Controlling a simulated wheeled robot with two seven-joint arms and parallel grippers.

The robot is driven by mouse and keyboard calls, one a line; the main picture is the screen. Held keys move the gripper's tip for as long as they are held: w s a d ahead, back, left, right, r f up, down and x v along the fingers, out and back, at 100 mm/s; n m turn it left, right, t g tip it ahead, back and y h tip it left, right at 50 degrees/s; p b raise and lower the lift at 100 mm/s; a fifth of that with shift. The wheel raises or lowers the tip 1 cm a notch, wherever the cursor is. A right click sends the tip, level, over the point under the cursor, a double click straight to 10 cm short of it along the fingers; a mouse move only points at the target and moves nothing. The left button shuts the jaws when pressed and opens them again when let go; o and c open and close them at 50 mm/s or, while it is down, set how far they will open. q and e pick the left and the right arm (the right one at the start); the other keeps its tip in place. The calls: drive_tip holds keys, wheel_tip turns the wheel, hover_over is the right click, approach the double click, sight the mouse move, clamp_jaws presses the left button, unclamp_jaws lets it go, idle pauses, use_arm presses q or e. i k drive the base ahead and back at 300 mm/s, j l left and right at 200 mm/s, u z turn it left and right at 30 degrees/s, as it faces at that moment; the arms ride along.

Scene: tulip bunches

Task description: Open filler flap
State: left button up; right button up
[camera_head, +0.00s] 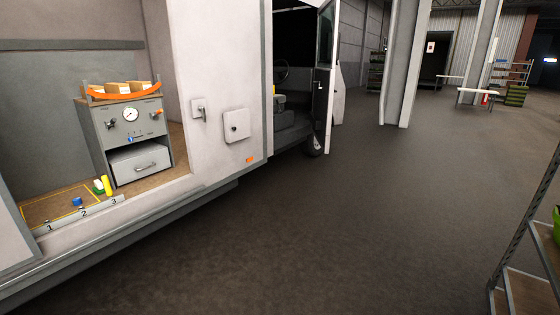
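A square, pale flap (237,126) with a small dark round knob or lock sits on the side of the white van (215,50), between the open side bay and the cab. It appears closed, lying against the body panel. I take it to be the filler flap; no label shows on it. A smaller plate with a dark handle (200,111) is to its left. Neither of my grippers is in view.
The bay holds a grey cabinet (128,135) with a gauge and drawer. Small coloured items stand near the numbered sill (82,214). The cab door (325,75) stands open. Floor (350,220) beside the van is clear; a shelf rack (520,240) is at right.

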sight(236, 124)
drive_tip(key=i+z, duration=0.45)
drive_tip(key=i, duration=1.9)
drive_tip(key=i+u, duration=0.15)
drive_tip(key=i, duration=0.6)
drive_tip(key=i+l, duration=0.15)
drive_tip(key=i, duration=0.65)
drive_tip(key=j+u, duration=0.05)
